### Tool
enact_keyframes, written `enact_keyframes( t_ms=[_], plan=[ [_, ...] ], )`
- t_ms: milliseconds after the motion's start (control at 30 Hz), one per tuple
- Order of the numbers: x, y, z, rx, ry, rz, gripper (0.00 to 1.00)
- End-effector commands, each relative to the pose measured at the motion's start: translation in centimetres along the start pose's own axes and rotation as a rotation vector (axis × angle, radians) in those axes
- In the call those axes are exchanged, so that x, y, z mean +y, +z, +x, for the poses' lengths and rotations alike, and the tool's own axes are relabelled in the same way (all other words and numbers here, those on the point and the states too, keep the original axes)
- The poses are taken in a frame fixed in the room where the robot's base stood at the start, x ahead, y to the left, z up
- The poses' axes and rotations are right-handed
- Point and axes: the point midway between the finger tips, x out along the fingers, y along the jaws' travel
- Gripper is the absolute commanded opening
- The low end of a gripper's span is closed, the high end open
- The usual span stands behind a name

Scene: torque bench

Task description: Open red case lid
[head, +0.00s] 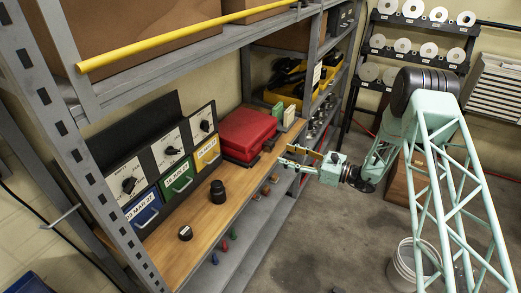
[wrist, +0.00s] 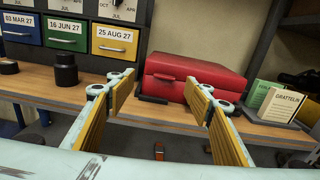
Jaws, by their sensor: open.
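The red case (head: 247,132) sits on the wooden bench with its lid down, between the yellow drawer and the small box-like blocks. In the wrist view the red case (wrist: 192,84) is straight ahead, just beyond the fingertips, with its front facing me. My gripper (head: 300,158) is in front of the case, over the bench's front edge. Its fingers are spread wide with nothing between them, as the wrist view shows my gripper (wrist: 163,90). The right finger overlaps the case's right front in that view. I cannot tell whether it touches.
Blue, green and yellow drawers (head: 180,179) with dials above stand left of the case. Black cylinders (head: 217,191) stand on the bench (head: 205,217). Green and cream labelled blocks (wrist: 278,106) stand to the right. A shelf with a yellow bar (head: 160,42) runs above.

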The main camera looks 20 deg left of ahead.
Motion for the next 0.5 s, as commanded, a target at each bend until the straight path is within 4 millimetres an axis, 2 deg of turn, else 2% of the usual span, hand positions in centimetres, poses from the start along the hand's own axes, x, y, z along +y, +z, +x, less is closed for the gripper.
enact_keyframes(
  t_ms=[200,500],
  plan=[
    [-0.8,-2.5,0.2,-0.019,-0.040,0.035,0.48],
    [-1.0,-3.3,0.2,-0.025,-0.053,0.045,0.48]
  ],
)
